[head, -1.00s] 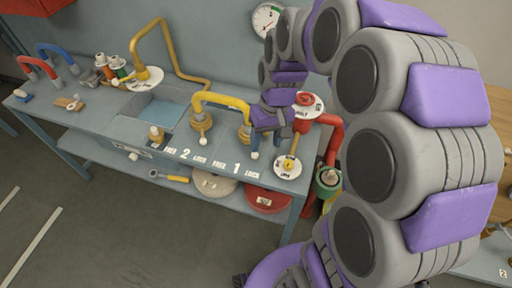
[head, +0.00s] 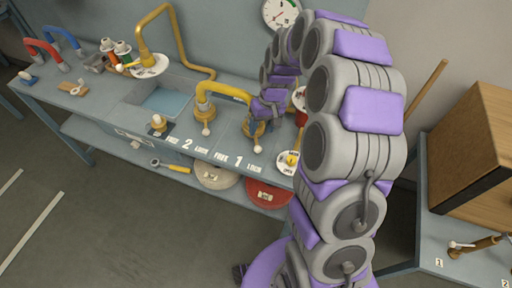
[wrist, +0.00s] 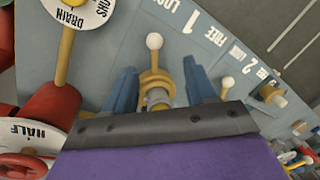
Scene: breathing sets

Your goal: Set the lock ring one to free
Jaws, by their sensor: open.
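Lock ring one is a yellow collar (wrist: 155,78) with a short lever ending in a white ball, at the right end of the yellow hose (head: 222,91). In the head view, its white ball (head: 257,149) lies near the word LOCK of the "FREE 1 LOCK" marking (head: 237,161). My gripper (wrist: 158,88) is open, with one blue-grey finger on each side of the collar in the wrist view. I cannot tell whether the fingers touch it.
Ring two's white ball (head: 206,131) stands to the left. A DRAIN/SHUT dial (wrist: 66,15) and a red valve with a HALF disc (wrist: 25,150) are close by. A wooden box (head: 470,160) stands on another bench at right.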

